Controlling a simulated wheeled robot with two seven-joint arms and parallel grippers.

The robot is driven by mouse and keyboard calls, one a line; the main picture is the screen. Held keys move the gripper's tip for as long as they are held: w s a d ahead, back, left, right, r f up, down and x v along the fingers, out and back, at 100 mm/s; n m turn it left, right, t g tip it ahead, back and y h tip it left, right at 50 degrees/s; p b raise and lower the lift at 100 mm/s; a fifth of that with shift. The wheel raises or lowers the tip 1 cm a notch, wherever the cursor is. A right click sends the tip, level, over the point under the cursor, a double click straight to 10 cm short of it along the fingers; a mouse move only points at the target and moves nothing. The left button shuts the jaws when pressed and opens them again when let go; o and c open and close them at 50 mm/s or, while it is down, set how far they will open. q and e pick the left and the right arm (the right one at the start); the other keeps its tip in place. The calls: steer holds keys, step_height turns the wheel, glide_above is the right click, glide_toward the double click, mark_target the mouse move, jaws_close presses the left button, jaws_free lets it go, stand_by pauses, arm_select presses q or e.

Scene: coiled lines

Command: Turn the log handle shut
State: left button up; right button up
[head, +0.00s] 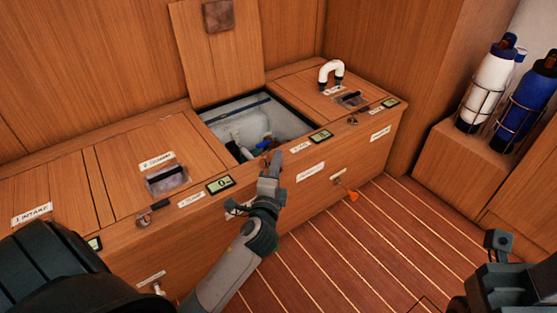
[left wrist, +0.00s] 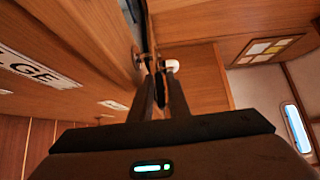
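A wooden bench (head: 125,165) has an open locker in its middle section. Inside the open locker (head: 243,101) are a white pipe and a small blue handle (head: 270,140). I cannot read which part is labelled log. A small orange-brown handle (head: 264,156) sits at the locker's front edge. My left gripper (head: 270,162) is right at that edge, its fingertips beside this handle. In the left wrist view the fingertips (left wrist: 159,70) reach a small dark piece with a pale round end, and I cannot tell whether they clasp it. My right gripper (head: 498,262) is at lower right, its fingers unclear.
The raised lid (head: 216,55) leans on the back wall. A white curved pipe (head: 331,72) stands on the right section. Small displays (head: 220,184) line the top edge. Bottles (head: 490,85) stand right. The floor (head: 375,245) is clear.

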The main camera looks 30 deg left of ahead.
arm_select(q)
steer(key=shift+x, duration=1.1)
jaws_close()
steer(key=shift+f, duration=0.1)
stand_by(0.6)
